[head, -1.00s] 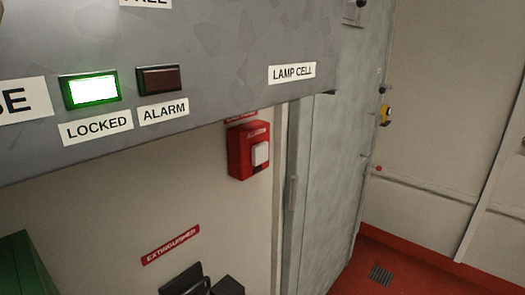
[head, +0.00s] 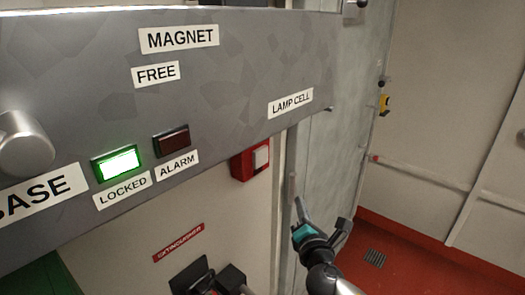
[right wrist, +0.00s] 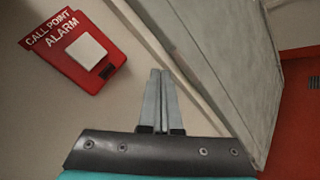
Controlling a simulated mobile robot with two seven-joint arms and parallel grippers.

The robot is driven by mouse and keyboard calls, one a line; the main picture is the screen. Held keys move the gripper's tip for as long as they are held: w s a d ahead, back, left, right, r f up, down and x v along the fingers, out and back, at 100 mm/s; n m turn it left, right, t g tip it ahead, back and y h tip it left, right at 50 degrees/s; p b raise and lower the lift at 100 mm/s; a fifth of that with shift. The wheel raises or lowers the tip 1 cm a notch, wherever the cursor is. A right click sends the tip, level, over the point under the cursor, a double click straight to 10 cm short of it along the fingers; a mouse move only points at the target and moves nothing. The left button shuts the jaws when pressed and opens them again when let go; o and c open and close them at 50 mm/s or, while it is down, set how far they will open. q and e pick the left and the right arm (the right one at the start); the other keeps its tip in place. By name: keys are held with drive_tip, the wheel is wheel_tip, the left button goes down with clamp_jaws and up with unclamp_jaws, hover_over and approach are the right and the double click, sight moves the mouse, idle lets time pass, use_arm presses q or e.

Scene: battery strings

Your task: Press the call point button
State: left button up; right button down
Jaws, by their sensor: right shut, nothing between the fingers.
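The call point (head: 243,167) is a red box with a white square button (head: 261,156) on the wall. In the head view the grey panel's lower edge hides its top. In the right wrist view the call point (right wrist: 68,52) is at the upper left, labelled "CALL POINT ALARM", with its white button (right wrist: 86,51) raised on its face. My right gripper (head: 299,201) is in front of the door edge, right of and below the call point. In the wrist view its fingertips (right wrist: 160,74) are together and empty, right of the button and apart from it. My left gripper is not in view.
A grey panel (head: 230,75) with labels, a green LOCKED lamp (head: 117,164) and a dark ALARM lamp (head: 171,141) overhangs the wall. A grey door (head: 335,150) stands right of the call point. Below is an EXTINGUISHER sign (head: 178,243) with dark equipment under it.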

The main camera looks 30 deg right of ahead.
wheel_tip(320, 180, up, 8)
drive_tip(key=n+t+h, duration=0.1)
drive_tip(key=t, duration=0.1)
drive_tip(key=shift+a+r+n, duration=0.15)
drive_tip(key=shift+a+n, duration=0.1)
drive_tip(key=shift+n, duration=0.05)
approach(264, 157)
drive_tip(key=w+d+r, duration=0.1)
drive_tip(key=w+d, duration=0.3)
drive_tip(key=shift+w+b, duration=0.3)
drive_tip(key=shift+b, duration=0.1)
drive_tip(key=shift+w+a, duration=0.1)
idle(1.5)
drive_tip(key=shift+w+a, duration=0.1)
drive_tip(key=shift+w, duration=0.2)
drive_tip(key=shift+w+a, duration=0.3)
drive_tip(key=shift+w, duration=0.3)
idle(1.0)
drive_tip(key=shift+s, duration=0.1)
drive_tip(key=shift+s+d, duration=0.2)
drive_tip(key=shift+s, duration=0.25)
drive_tip(key=shift+s+d, duration=0.25)
drive_tip(key=shift+s, duration=0.2)
